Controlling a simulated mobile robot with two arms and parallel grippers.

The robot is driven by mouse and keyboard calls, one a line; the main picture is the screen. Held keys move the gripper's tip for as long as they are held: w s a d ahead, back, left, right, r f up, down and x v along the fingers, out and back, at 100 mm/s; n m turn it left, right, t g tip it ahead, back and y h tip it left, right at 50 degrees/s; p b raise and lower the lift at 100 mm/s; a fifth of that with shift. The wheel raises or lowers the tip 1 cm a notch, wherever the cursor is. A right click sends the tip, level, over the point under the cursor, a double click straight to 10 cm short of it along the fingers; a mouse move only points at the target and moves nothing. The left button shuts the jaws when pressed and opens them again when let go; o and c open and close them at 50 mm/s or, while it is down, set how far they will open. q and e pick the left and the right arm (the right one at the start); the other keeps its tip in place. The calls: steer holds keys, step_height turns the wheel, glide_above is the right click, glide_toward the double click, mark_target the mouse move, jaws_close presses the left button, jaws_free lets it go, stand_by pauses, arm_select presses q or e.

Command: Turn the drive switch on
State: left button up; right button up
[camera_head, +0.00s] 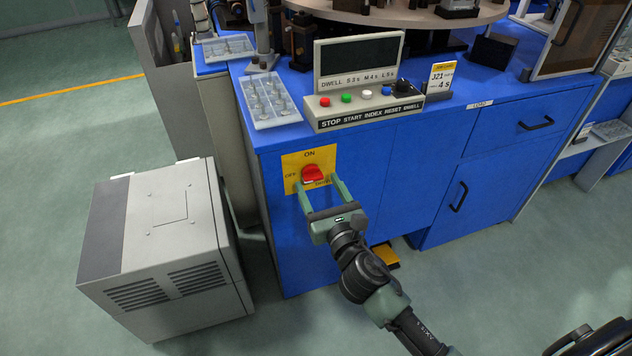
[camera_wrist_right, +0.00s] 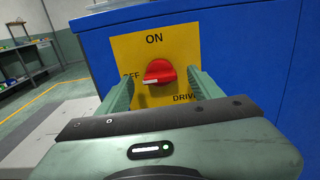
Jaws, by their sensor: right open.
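The drive switch is a red rotary knob (camera_head: 313,173) on a yellow plate (camera_head: 290,160) on the blue cabinet's front. The knob also shows in the right wrist view (camera_wrist_right: 160,72), where its handle lies nearly level. Its white mark is at the left end, toward the OFF label; ON is printed above and DRIVE below right. My right gripper (camera_head: 317,185) is open, with one finger on each side of the knob. In the right wrist view gaps show between the fingers and the knob. Whether the fingertips touch the plate I cannot tell. My left gripper is not in view.
A control box (camera_head: 368,116) with coloured buttons and a clear tray of small parts (camera_head: 268,105) stand on the cabinet top (camera_head: 440,113). A grey vented unit (camera_head: 165,250) stands on the floor left of the cabinet. The floor (camera_head: 500,290) in front is mostly clear.

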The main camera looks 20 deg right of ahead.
mark_target(312, 175)
steer(key=shift+w+a, duration=0.1)
steer(key=shift+w, duration=1.05)
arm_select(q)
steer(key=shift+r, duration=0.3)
arm_select(e)
steer(key=shift+c, duration=0.3)
steer(key=c, duration=1.3)
